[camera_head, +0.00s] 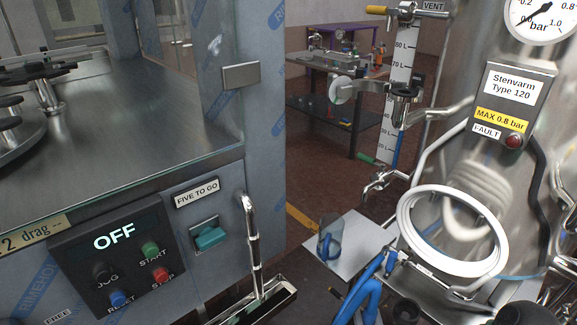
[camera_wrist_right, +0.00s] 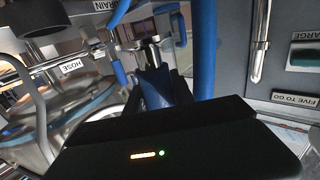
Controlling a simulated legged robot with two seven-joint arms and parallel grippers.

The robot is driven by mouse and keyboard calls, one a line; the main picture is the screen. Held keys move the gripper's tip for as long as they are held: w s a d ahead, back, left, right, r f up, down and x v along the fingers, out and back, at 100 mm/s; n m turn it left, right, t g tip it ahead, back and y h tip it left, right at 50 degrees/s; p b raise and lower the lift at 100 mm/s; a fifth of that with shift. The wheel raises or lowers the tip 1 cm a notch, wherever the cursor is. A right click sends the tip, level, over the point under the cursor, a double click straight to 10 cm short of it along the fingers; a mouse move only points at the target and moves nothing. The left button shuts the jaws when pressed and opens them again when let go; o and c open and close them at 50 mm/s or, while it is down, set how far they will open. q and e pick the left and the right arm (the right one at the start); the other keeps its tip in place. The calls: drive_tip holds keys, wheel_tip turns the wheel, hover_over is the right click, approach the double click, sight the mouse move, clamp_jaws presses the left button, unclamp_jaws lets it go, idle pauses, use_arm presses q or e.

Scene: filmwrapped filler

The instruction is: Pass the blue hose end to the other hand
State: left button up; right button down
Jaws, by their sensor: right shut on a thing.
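The blue hose (camera_head: 365,288) shows at the bottom of the head view, its upper part reaching toward metal fittings below the white coil. In the right wrist view a blue hose length (camera_wrist_right: 204,45) runs down from the top, and a blue piece (camera_wrist_right: 166,88) lies between the dark fingers. My right gripper (camera_wrist_right: 160,72) is shut on this blue piece, which looks like the hose end. A metal fitting (camera_wrist_right: 147,52) shows just beyond it; whether they touch is unclear. My right gripper cannot be made out clearly in the head view. My left gripper is in neither view.
A clear beaker (camera_head: 331,238) with something blue inside stands on a pale plate. The machine's control panel (camera_head: 118,258) and bent steel pipe (camera_head: 252,240) are at left. A drip tray (camera_head: 262,303) lies below.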

wheel_tip(320, 180, up, 29)
drive_tip(key=p, duration=2.7)
drive_tip(key=shift+p, duration=0.4)
